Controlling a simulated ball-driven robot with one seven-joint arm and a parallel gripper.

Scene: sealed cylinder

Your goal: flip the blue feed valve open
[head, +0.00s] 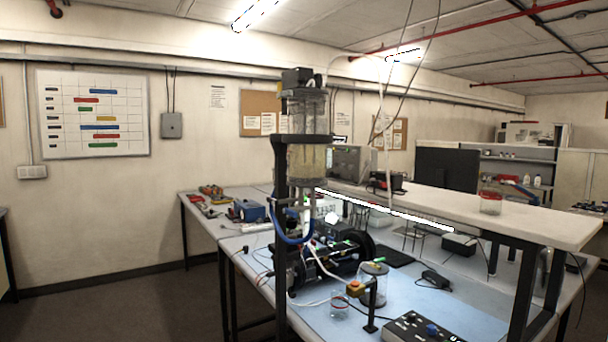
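A tall clear cylinder (307,140) with a dark cap and dark clamp bands stands upright on a black post (280,190) near the middle of the head view. Its lower part looks filled with something yellowish. A blue curved hose (289,240) loops below it beside the post. I cannot make out a blue feed valve or its handle for certain; the fittings under the cylinder are too small to tell. My gripper is not in view.
Open floor (150,300) lies at left.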

